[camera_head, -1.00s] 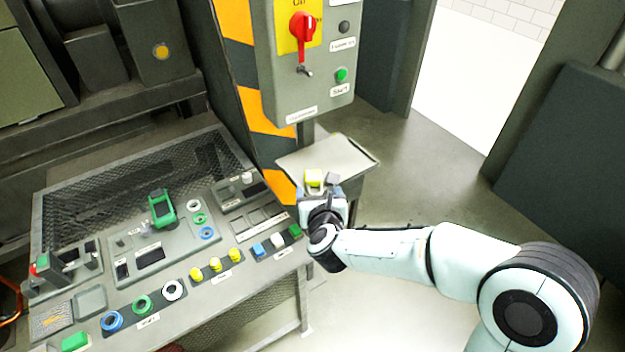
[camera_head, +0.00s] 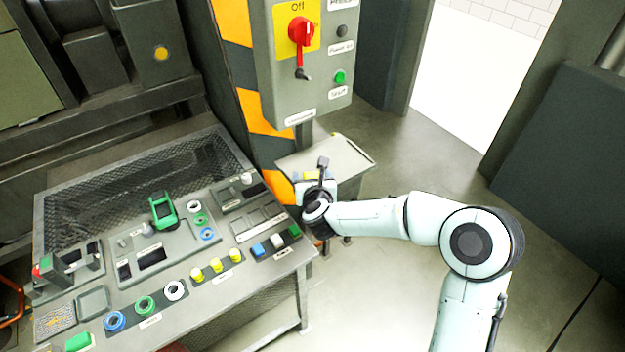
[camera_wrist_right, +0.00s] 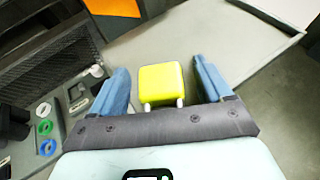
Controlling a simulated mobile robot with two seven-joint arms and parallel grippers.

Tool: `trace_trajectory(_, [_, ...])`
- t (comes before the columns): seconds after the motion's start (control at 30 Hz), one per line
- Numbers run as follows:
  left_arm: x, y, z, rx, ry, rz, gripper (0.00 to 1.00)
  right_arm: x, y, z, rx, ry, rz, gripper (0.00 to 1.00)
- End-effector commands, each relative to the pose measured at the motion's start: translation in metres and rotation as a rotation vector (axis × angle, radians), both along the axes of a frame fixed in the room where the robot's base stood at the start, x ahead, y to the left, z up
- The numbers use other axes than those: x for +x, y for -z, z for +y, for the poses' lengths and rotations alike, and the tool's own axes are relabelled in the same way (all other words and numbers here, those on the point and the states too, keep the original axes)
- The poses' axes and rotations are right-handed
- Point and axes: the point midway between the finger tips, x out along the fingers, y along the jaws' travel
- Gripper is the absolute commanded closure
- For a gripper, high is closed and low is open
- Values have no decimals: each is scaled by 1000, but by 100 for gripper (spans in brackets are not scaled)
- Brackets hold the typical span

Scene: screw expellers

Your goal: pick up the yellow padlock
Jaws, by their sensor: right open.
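The yellow padlock (camera_wrist_right: 160,84) shows in the right wrist view over the small grey shelf (camera_wrist_right: 225,40), with its shackle ends facing my gripper. My right gripper (camera_wrist_right: 160,66) is open, one blue finger on each side of the padlock, with a visible gap on both sides. In the head view the right gripper (camera_head: 314,178) is at the shelf's near left part and hides most of the padlock (camera_head: 311,176). Only a small yellow patch shows there. Whether the fingers touch the shelf cannot be told. My left gripper is not in view.
A control box (camera_head: 312,100) with a red switch handle stands above and behind the shelf. A sloped control desk (camera_head: 215,285) with several buttons and a green part is to the left. A yellow-black striped post (camera_head: 236,70) is behind. Open floor lies right of the shelf.

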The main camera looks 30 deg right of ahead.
Motion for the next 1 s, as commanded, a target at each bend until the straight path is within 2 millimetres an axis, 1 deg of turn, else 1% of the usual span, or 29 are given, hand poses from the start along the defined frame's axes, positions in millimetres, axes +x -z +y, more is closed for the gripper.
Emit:
trace_trajectory(0.1, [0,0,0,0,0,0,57,0,0,0,0,0,0,21])
trace_trajectory(0.17, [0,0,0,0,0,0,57,0,0,0,0,0,0,41])
trace_trajectory(0.2, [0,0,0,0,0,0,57,0,0,0,0,0,0,54])
trace_trajectory(0.27, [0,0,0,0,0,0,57,0,0,0,0,0,0,73])
trace_trajectory(0.3, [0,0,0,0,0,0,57,0,0,0,0,0,0,80])
trace_trajectory(0.33, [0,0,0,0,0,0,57,0,0,0,0,0,0,80])
trace_trajectory(0.37, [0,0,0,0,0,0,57,0,-1,0,0,0,-1,85])
trace_trajectory(0.6, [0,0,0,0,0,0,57,0,-2,0,-1,1,-2,85])
trace_trajectory(0.77, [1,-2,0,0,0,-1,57,0,-14,0,-2,2,-3,85])
trace_trajectory(0.87, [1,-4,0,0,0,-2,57,0,-29,-1,-3,2,-6,85])
trace_trajectory(0.97, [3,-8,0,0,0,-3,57,0,-51,0,-4,1,-7,85])
trace_trajectory(1.0, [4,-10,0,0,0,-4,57,0,-63,1,-3,0,-10,85])
